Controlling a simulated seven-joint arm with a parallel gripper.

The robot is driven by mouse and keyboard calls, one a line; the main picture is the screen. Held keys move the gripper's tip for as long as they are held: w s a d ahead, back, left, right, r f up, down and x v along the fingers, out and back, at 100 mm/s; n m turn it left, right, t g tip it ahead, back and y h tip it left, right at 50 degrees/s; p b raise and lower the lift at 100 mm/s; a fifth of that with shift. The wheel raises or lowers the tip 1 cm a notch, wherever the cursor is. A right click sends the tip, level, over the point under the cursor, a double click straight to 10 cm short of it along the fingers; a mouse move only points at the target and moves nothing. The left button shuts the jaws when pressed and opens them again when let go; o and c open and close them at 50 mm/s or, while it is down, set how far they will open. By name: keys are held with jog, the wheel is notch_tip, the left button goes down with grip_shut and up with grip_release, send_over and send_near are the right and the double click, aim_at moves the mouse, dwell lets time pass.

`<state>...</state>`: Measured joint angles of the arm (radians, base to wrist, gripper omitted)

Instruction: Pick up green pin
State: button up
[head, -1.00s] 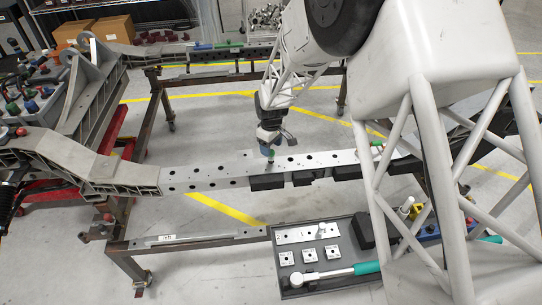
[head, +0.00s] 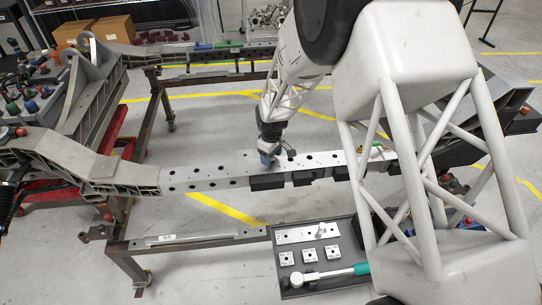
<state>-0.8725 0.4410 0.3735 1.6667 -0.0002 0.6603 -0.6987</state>
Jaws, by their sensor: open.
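A small green piece, which looks like the green pin (head: 377,144), shows on the right part of the near silver rail (head: 205,177), close to my arm link. It is too small to tell its exact shape or how it sits. My gripper (head: 267,160) is over the middle of the same rail, well to the left of the green piece. Its bluish tip is at or just above the rail's top; I cannot tell if it touches. It is open, and I see nothing in it.
Black blocks (head: 267,182) line the rail's front side. A dark tray (head: 281,239) below holds metal plates and a tool with a teal handle (head: 361,268). A far rail carries another green piece (head: 236,43). Brackets (head: 97,68) stand at left. My arm hides much of the right side.

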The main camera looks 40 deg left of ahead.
grip_shut()
dwell(0.3)
jog(key=shift+r, duration=0.1)
jog(key=shift+r, duration=0.7)
notch_tip(320, 180, up, 2)
jog(key=shift+r, duration=0.1)
jog(key=s+d+r, duration=0.1)
jog(key=s+d, duration=0.9)
jog(key=d, duration=0.2)
jog(key=shift+s, duration=0.25)
jog(key=shift+r, duration=0.2)
notch_tip(320, 180, up, 6)
dwell(1.3)
